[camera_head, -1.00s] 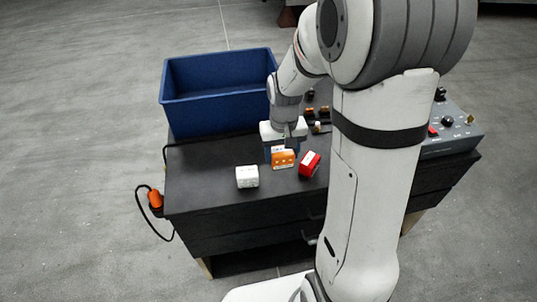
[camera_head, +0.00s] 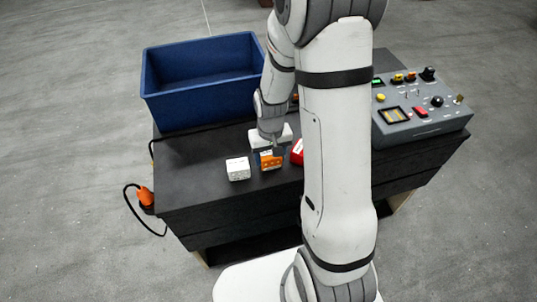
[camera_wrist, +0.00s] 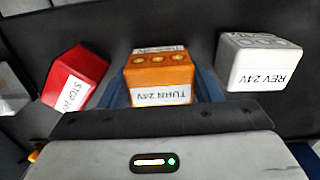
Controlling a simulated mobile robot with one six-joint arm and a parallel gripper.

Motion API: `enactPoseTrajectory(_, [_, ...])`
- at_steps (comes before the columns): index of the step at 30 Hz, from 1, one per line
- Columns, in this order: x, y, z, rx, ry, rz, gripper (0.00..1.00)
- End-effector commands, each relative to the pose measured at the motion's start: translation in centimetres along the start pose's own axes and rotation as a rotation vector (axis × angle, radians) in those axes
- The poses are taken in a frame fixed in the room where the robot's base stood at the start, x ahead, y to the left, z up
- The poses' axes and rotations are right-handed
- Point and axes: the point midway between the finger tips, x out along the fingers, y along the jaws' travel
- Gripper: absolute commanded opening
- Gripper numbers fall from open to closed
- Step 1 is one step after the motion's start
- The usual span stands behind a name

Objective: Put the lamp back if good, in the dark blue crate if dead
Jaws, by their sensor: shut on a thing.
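The orange lamp block (camera_head: 271,162), marked TURN 24V in the wrist view (camera_wrist: 160,68), is between the blue fingers of my gripper (camera_head: 271,152). My gripper is shut on it, low over the black bench top; I cannot tell whether the block touches the bench. A white block (camera_head: 238,169), marked REV 24V, stands to its left in the head view. A red block (camera_head: 297,152), marked STOP 24V, is to its right, partly hidden by my arm. The dark blue crate (camera_head: 205,100) stands at the back left and looks empty.
A grey control panel (camera_head: 425,118) with switches, knobs and coloured buttons stands at the right of the bench (camera_head: 190,178). An orange plug (camera_head: 146,197) on a black cable hangs at the bench's left side. My arm hides the bench middle. The front left of the bench top is clear.

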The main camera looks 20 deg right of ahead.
Motion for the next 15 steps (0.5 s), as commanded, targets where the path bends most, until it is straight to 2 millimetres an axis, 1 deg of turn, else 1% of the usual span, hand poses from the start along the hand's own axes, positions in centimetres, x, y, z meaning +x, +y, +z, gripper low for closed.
enactPoseTrajectory(7, [0.06,-0.03,-0.01,-0.001,0.001,0.000,0.29])
enactPoseTrajectory(10, [0.45,-0.04,-0.01,-0.001,0.001,0.000,0.29])
enactPoseTrajectory(11, [0.43,-0.05,-0.01,-0.001,0.001,0.000,0.59])
enactPoseTrajectory(14, [0.30,-0.06,-0.01,-0.001,0.001,0.000,0.67])
enactPoseTrajectory(15, [0.30,-0.06,-0.01,-0.001,0.001,0.000,0.67])
